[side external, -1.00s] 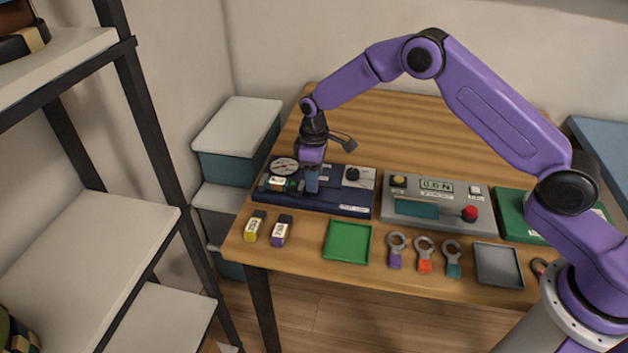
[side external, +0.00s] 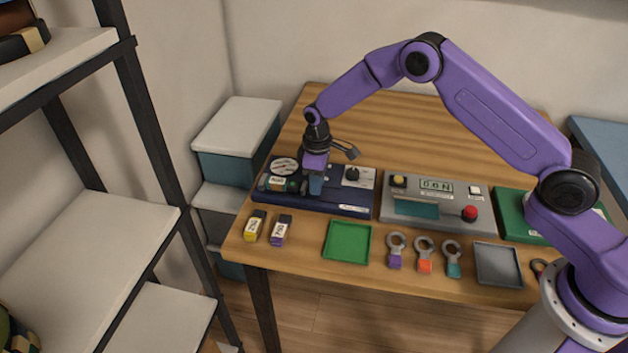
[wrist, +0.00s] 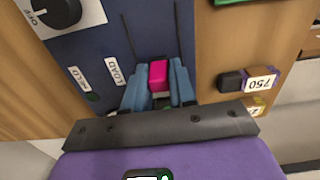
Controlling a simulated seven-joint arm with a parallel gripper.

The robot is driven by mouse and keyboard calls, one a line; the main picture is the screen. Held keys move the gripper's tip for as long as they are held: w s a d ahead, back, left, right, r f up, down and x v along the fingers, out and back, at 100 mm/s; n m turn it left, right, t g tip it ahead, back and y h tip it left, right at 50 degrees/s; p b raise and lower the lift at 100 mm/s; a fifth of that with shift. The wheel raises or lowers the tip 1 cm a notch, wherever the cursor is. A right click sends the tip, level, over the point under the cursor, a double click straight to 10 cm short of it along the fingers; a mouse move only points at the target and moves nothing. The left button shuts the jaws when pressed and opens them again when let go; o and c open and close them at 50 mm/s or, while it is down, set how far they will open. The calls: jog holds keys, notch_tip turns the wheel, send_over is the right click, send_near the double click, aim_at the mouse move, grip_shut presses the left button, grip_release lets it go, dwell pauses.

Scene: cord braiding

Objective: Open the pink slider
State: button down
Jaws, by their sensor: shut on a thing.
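The pink slider (wrist: 158,76) shows in the wrist view as a small pink block on the dark blue panel (wrist: 85,60), beside a thin dark slot line. My gripper (wrist: 159,84) has its two blue fingers shut on the slider, one on each side. In the side external view my gripper (side external: 316,186) reaches down onto the left part of the blue device (side external: 340,208), and the slider is hidden there behind the fingers. A white label reading LOAD (wrist: 115,72) lies beside the slider.
A black dial (wrist: 57,12) is on the same panel. A grey device (side external: 437,208) stands to the right. A green tray (side external: 347,242) and several small parts lie in front.

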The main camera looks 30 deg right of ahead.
jog(key=shift+s+d, duration=1.5)
jog(key=c, duration=1)
grip_release()
jog(key=shift+d, duration=0.1)
jog(key=shift+o, duration=0.2)
jog(key=shift+r, duration=0.1)
jog(key=shift+r, duration=0.4)
notch_tip(320, 180, up, 16)
jog(key=shift+r, duration=0.2)
